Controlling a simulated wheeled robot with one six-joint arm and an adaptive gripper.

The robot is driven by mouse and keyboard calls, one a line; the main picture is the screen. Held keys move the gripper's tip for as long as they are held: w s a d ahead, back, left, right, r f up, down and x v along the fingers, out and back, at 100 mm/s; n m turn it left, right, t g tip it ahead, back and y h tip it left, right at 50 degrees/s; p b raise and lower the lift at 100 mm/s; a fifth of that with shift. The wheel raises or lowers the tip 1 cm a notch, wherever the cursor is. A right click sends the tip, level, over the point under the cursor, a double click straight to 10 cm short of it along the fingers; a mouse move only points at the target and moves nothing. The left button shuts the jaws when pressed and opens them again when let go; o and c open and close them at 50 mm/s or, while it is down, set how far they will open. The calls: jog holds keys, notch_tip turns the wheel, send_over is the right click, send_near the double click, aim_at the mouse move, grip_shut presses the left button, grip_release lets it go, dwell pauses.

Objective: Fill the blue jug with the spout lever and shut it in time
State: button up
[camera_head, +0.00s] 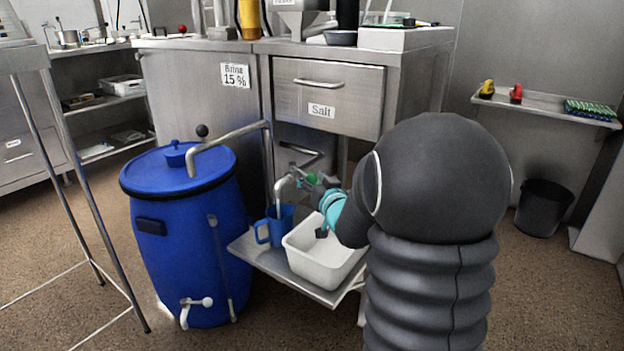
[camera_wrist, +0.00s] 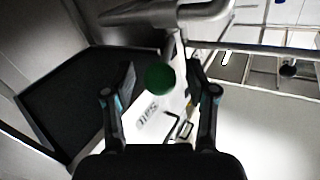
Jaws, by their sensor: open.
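The blue jug (camera_head: 276,231) stands upright on a low metal shelf, beside the blue barrel. A curved metal spout (camera_head: 284,185) comes down over the jug's mouth. Its lever carries a green ball knob (camera_head: 312,178), which also shows in the wrist view (camera_wrist: 160,79). My gripper (camera_head: 309,185) is at the lever, just right of the spout. In the wrist view my gripper (camera_wrist: 160,92) is open, with one finger on each side of the green knob and gaps visible on both sides. The inside of the jug is hidden, so I cannot tell its fill level.
A white tub (camera_head: 322,262) sits on the metal shelf (camera_head: 262,260) right of the jug, below my gripper. The blue barrel (camera_head: 190,250) stands close on the left, with a bent pipe (camera_head: 230,135) above it. The drawer cabinet (camera_head: 325,95) rises behind.

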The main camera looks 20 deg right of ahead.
jog(key=s, duration=1.2)
jog(key=shift+a, duration=0.15)
